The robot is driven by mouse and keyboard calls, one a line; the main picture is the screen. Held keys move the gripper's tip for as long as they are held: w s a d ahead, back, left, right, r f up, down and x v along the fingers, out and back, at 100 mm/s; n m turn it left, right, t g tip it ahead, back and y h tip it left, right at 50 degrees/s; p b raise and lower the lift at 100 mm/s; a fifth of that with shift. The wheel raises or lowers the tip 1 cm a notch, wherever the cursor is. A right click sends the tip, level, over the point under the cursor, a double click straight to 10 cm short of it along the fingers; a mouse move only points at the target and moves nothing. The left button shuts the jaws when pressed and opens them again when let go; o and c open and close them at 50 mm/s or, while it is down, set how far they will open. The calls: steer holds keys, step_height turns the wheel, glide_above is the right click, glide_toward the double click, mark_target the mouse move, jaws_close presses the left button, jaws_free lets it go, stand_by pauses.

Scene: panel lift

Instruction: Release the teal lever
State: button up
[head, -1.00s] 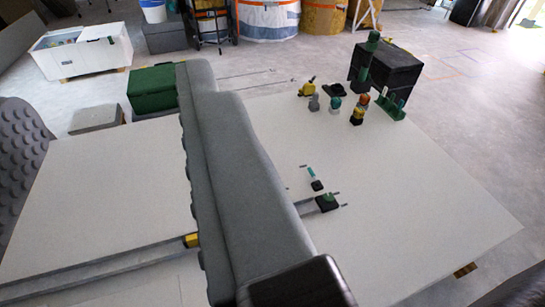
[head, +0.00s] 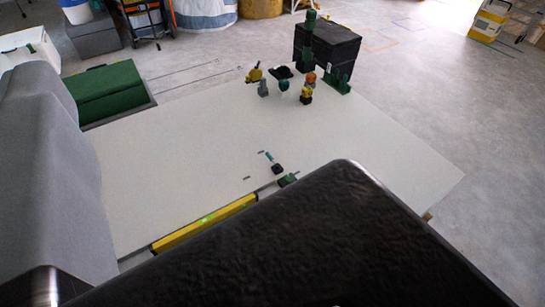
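The teal lever (head: 269,157) is a small teal bar with a black block (head: 277,168) at its near end, on the white panel (head: 200,150) near the middle of the head view. A dark green piece (head: 288,180) sits just to its right and nearer, at the end of a rail and close to the edge of a large dark part of my own arm. That dark part fills the bottom of the view and hides the panel's near side. I see no gripper fingertips. Whether the lever is locked or released is too small to tell.
A yellow level bar (head: 205,222) lies along the rail. Several small coloured knobs and figures stand at the panel's far side, before a black box (head: 327,50). A green case (head: 105,92) is at the left. The panel's right part is clear.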

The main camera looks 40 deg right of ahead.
steer(key=shift+w+d, duration=0.1)
steer(key=shift+w, duration=0.25)
jaws_close()
steer(key=w+d+f+g, duration=0.25)
steer(key=w+d, duration=0.25)
steer(key=w, duration=0.5)
steer(key=w+d+f+g+h, duration=0.15)
steer(key=w+d+f, duration=0.3)
steer(key=w, duration=0.45)
steer(key=w+d+f+g, duration=0.3)
steer(key=w+d, duration=0.2)
steer(key=w, duration=0.5)
steer(key=w+d+f+g, duration=0.2)
steer(key=w+d+f, duration=0.6)
steer(key=w+d+f+g+y, duration=0.2)
steer(key=w+d+f, duration=0.2)
steer(key=d+f, duration=0.55)
steer(key=w+d+f+g+y, duration=0.15)
steer(key=w+d+f, duration=0.25)
steer(key=d+f, duration=0.55)
steer(key=d+f+y, duration=0.1)
steer(key=d+f, duration=0.2)
steer(key=f, duration=0.6)
steer(key=d+f+y, duration=0.1)
steer(key=d+f, duration=0.3)
steer(key=f, duration=0.5)
steer(key=d+f+n+y, duration=0.1)
steer(key=d+f, duration=0.3)
steer(key=f, duration=0.5)
steer(key=shift+g, duration=0.35)
